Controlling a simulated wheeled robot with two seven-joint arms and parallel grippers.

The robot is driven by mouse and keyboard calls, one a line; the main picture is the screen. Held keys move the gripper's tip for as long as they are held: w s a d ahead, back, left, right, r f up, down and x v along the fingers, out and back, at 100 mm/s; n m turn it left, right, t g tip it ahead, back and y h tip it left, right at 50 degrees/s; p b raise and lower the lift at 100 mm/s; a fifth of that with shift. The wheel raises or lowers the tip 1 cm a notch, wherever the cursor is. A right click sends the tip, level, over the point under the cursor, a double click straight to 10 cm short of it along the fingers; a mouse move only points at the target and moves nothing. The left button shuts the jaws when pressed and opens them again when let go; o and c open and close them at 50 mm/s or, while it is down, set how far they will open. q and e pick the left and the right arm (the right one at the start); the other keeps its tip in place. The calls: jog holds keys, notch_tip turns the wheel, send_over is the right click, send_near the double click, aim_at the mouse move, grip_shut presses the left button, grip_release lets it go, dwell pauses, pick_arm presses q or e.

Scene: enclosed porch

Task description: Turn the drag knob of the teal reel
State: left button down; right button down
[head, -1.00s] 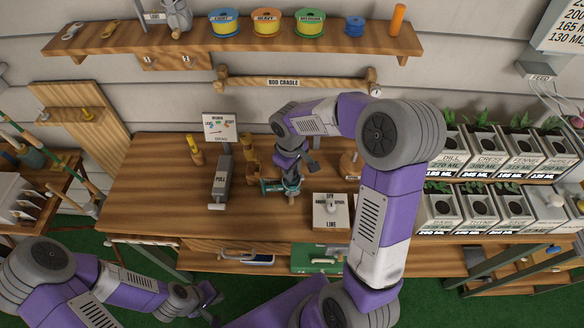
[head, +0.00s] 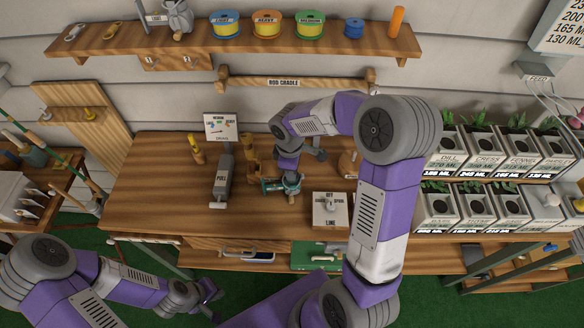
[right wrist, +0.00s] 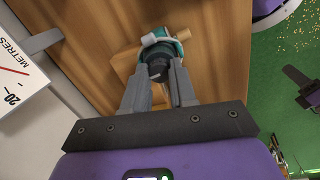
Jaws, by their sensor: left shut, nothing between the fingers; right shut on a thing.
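The teal reel (head: 284,183) sits on the wooden workbench, left of the line box. In the right wrist view the teal reel (right wrist: 170,42) shows beyond my fingertips, with a dark knob (right wrist: 157,70) at its near end. My right gripper (right wrist: 158,74) is shut on that dark knob, its two grey fingers on either side. In the head view my right gripper (head: 292,170) reaches down onto the reel from above, and the knob is hidden there. My left gripper (head: 208,297) is shut and empty, low at the front, away from the bench.
A grey pull scale (head: 222,180) and a drag sign (head: 221,128) stand left of the reel. A white line box (head: 330,209) stands to its right. White planter boxes (head: 470,205) fill the right side. The bench's left part (head: 150,185) is mostly clear.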

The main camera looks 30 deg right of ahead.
jog(key=c, duration=0.9)
grip_release()
jog(key=r, duration=0.7)
jog(key=shift+a+r+p, duration=0.25)
jog(key=shift+r+p, duration=0.05)
